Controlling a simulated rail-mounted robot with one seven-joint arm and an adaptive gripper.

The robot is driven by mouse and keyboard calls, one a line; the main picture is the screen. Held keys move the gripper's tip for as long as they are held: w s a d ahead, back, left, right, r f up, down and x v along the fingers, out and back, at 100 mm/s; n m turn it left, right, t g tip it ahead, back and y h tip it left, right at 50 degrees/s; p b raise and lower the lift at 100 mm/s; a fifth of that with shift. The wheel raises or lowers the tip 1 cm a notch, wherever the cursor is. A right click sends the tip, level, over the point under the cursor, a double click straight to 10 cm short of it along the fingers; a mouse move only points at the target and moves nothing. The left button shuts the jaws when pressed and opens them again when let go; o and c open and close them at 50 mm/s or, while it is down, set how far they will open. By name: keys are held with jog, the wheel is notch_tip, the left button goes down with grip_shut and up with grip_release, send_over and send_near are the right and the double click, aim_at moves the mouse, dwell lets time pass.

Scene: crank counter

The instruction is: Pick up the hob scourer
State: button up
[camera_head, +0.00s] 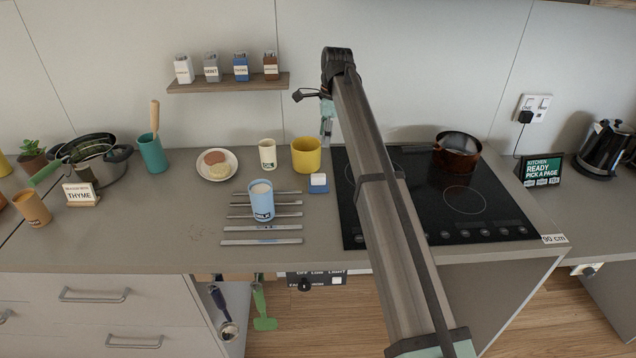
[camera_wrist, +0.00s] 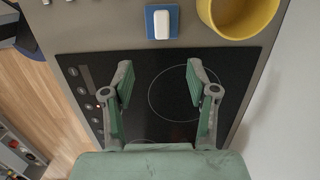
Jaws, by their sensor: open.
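A small block with a blue base and a white top (camera_head: 318,183), which looks like the hob scourer, lies on the counter just left of the black hob (camera_head: 475,205). It also shows in the wrist view (camera_wrist: 162,22) at the top edge, beyond my fingertips. My gripper (camera_wrist: 159,82) is open and empty above the hob surface, with the block ahead of it and apart from it. In the head view my gripper (camera_head: 326,118) hangs from the arm's far end, partly hidden and small.
A yellow pot (camera_head: 306,155) stands close behind the block. Left of it are a blue cup (camera_head: 261,203) on metal bars and a cream cup (camera_head: 267,154). A brown pot (camera_head: 456,152) is on the hob. A shelf (camera_head: 228,83) with jars hangs on the wall.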

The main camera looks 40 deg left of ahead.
jog(key=p, duration=0.3)
send_near(319, 175)
jog(key=f, duration=0.3)
jog(key=s+f, duration=0.1)
jog(key=f, duration=0.1)
jog(key=shift+f, duration=0.2)
jog(key=shift+a+f+p, duration=0.2)
jog(key=shift+f+p, duration=0.3)
jog(key=shift+f, duration=0.35)
jog(key=shift+a+f+p, duration=0.15)
jog(key=shift+f+p, duration=0.3)
jog(key=shift+f, duration=0.4)
jog(key=shift+a+f+p, duration=0.2)
jog(key=shift+f+p, duration=0.3)
jog(key=shift+f, duration=0.35)
grip_shut()
